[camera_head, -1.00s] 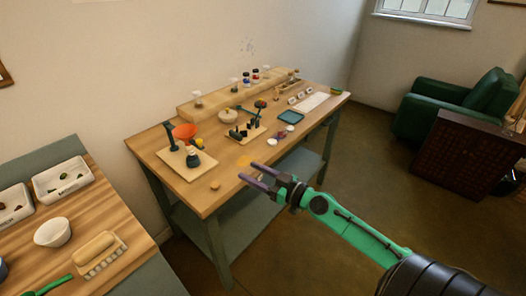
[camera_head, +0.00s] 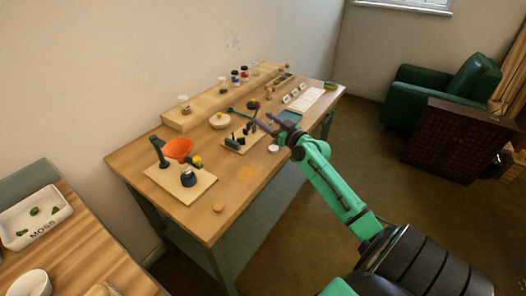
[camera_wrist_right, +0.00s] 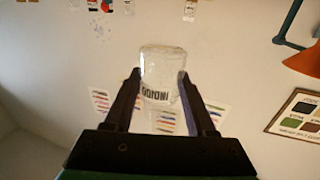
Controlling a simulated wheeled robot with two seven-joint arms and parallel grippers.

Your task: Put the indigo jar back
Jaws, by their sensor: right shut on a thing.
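The indigo jar (camera_wrist_right: 160,68) is clear glass with a white label, whose lettering is upside down in the right wrist view. My right gripper (camera_wrist_right: 156,88) is shut on it, one finger on each side. In the head view my right gripper (camera_head: 262,119) is over the right half of the pigment table (camera_head: 235,192), in front of the raised wooden shelf (camera_head: 205,110). The jar is too small to make out there. My left gripper is in neither current view.
Small jars (camera_head: 235,76) stand along the shelf. The front left tabletop is mostly clear.

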